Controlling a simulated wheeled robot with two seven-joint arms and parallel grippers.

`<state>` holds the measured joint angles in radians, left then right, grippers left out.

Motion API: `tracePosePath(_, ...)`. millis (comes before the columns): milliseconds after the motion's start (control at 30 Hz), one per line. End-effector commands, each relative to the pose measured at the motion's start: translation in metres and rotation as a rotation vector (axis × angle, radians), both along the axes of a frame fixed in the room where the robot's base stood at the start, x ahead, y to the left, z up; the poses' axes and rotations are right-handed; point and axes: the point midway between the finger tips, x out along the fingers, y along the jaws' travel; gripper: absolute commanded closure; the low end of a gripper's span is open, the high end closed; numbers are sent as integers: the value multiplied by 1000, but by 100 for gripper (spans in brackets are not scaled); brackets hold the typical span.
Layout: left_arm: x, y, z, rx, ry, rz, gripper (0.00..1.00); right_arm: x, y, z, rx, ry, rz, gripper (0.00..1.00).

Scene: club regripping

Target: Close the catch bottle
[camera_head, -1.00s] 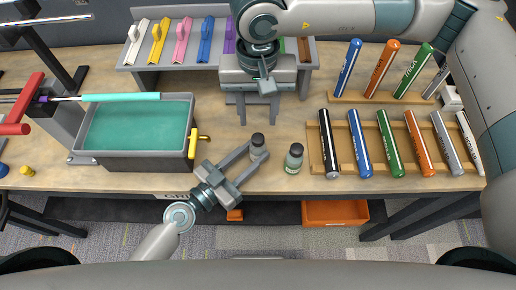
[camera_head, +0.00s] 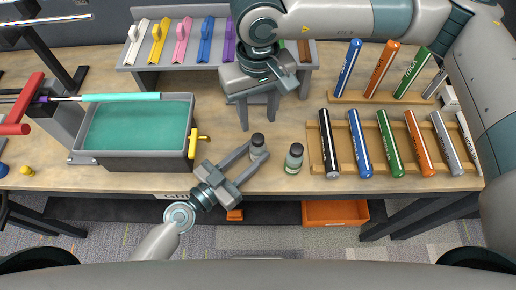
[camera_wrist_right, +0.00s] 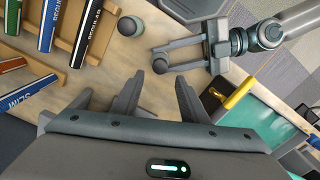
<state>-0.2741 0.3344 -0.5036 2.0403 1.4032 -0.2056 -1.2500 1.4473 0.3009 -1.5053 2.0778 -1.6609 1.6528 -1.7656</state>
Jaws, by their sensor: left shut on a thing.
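Two small bottles with dark tops stand near the table's front edge. One bottle (camera_head: 257,147) is between the fingertips of my left gripper (camera_head: 252,152), which is shut on it; it also shows in the right wrist view (camera_wrist_right: 160,63). The other bottle (camera_head: 294,159), with a greenish body, stands free just to its right; it shows in the wrist view too (camera_wrist_right: 128,27). I cannot tell whether the dark tops are caps. My right gripper (camera_head: 259,120) is above and behind the held bottle, fingers down. In the wrist view its fingers (camera_wrist_right: 158,88) are apart with nothing between them.
A grey tray of teal liquid (camera_head: 135,160) with a yellow tap (camera_head: 198,138) is left of the bottles. A wooden rack (camera_head: 343,150) of coloured grips stands right. A grey rack (camera_head: 140,76) of coloured pieces is behind. Bare table lies around the bottles.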

Motion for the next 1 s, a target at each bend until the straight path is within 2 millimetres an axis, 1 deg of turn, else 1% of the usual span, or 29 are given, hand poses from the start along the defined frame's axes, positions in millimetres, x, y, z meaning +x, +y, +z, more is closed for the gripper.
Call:
tracePosePath(167, 0, 0, -1, 1, 1, 0, 100, -1, -1, -17, -2, 4, -1, 60)
tracePosePath(500, 0, 0, -1, 1, 1, 0, 100, -1, 0, -60, 0, 3, -2, 60)
tracePosePath(600, 0, 0, -1, 1, 1, 0, 100, 0, 0, -68, -1, 2, -2, 60)
tracePosePath(767, 0, 0, -1, 1, 1, 0, 100, 0, 0, -75, -1, 2, -1, 60)
tracePosePath(1000, 0, 0, -1, 1, 1, 0, 100, 0, 0, -75, 0, 1, -1, 60)
